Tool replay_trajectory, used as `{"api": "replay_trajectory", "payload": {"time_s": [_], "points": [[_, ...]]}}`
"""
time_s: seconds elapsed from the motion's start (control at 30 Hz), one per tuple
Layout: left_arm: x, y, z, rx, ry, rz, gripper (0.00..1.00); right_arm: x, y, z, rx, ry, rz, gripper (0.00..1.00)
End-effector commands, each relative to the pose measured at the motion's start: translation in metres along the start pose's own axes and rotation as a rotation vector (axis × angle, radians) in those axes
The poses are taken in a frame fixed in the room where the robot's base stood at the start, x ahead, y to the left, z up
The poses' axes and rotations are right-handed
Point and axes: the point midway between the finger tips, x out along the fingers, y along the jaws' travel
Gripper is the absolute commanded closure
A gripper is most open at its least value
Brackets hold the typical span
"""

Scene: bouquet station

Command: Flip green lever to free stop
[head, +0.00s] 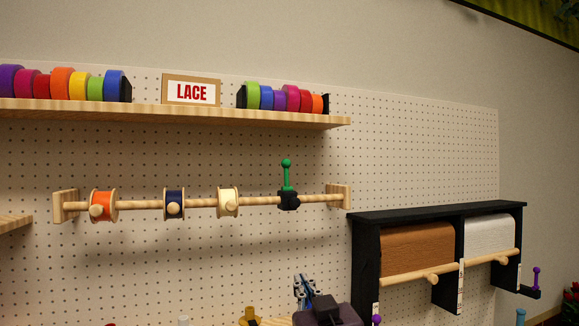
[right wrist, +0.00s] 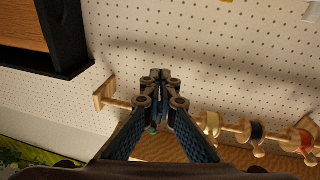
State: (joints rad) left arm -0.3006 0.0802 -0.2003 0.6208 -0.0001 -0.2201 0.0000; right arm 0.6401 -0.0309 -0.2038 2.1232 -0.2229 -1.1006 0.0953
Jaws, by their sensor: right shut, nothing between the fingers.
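The green lever (head: 287,175) stands upright on a black stop (head: 289,201), which sits around the wooden rod (head: 150,204) near its right end. My right gripper (head: 304,284) is below the rod and a little right of the lever, apart from it in the head view. In the right wrist view, my right gripper (right wrist: 160,78) is shut and empty, its fingers in front of the rod. The green knob (right wrist: 153,131) shows between its finger links, while the fingers hide most of the stop. My left gripper is not in view.
Orange (head: 103,205), navy (head: 174,204) and cream (head: 228,202) spools hang on the rod. A shelf (head: 230,114) with ribbon rolls and a LACE sign (head: 191,91) is above. A black paper-roll rack (head: 440,213) stands at the right, near my arm.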

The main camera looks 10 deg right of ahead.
Motion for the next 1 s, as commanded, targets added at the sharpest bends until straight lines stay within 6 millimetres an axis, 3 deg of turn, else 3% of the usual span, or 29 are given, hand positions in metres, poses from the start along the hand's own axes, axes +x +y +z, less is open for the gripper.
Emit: {"api": "replay_trajectory", "payload": {"time_s": [0.03, 0.1, 0.2, 0.3, 0.43, 0.57, 1.0], "points": [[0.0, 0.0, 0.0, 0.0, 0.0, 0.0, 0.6, 0.0, 0.0, -0.048, 0.005, 0.086, 0.006, 1.0], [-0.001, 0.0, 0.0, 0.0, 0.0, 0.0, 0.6, -0.004, 0.001, -0.098, 0.009, 0.178, 0.014, 1.0], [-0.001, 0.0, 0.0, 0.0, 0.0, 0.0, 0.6, -0.013, 0.003, -0.153, 0.014, 0.281, 0.023, 1.0], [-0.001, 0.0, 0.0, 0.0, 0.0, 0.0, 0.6, -0.021, 0.004, -0.186, 0.016, 0.345, 0.029, 1.0], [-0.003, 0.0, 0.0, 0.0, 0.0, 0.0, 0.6, -0.024, 0.004, -0.203, 0.018, 0.375, 0.032, 1.0], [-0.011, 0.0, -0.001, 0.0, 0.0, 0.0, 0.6, -0.012, 0.005, -0.211, 0.017, 0.375, 0.032, 1.0], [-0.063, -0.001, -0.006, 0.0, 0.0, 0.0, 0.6, 0.07, 0.008, -0.245, 0.017, 0.373, 0.031, 1.0]]}}
